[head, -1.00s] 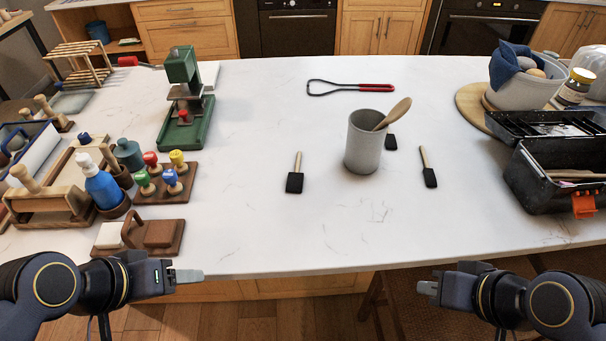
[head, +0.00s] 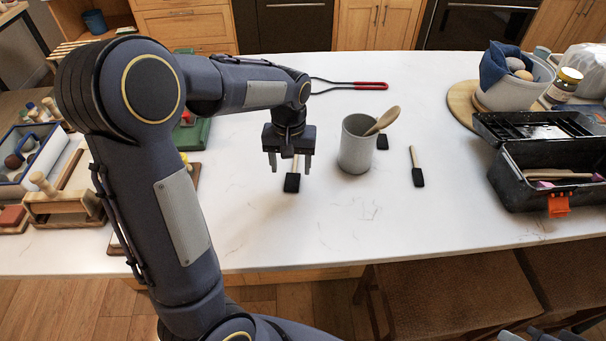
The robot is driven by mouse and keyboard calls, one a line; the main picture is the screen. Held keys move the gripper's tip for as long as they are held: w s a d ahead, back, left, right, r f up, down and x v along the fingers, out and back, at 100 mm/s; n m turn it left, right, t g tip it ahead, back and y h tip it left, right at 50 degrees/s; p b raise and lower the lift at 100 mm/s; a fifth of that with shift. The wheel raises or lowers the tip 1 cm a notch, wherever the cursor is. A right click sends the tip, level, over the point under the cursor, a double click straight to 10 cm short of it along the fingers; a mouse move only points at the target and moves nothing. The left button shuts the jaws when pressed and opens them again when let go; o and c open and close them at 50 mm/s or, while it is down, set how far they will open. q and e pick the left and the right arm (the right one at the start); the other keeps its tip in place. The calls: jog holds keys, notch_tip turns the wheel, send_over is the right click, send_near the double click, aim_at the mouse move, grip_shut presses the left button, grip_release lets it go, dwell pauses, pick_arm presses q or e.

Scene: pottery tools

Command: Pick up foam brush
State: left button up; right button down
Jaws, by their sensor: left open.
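A foam brush with a black head (head: 292,183) and a pale wooden handle lies on the white counter, its handle pointing away from me. My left gripper (head: 291,165) is open above it and points down. The fingers sit on either side of the handle, and the gripper hides the handle's far part. I cannot tell the exact height gap. A second foam brush (head: 417,177) lies to the right of the grey cup. A third foam brush (head: 382,142) is partly hidden behind the cup. A bit of my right gripper (head: 510,336) shows at the bottom edge.
The grey cup (head: 355,152) holding a wooden spoon (head: 388,117) stands right of my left gripper. A red-handled tool (head: 370,86) lies behind. A black toolbox (head: 545,185) is at the right. The front middle of the counter (head: 340,225) is clear.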

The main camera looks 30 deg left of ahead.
aim_at(292, 182)
pick_arm(q)
jog(key=f, duration=0.4)
jog(key=w+f+p, duration=0.1)
jog(key=f, duration=0.1)
jog(key=shift+a, duration=0.2)
jog(key=c, duration=1.1)
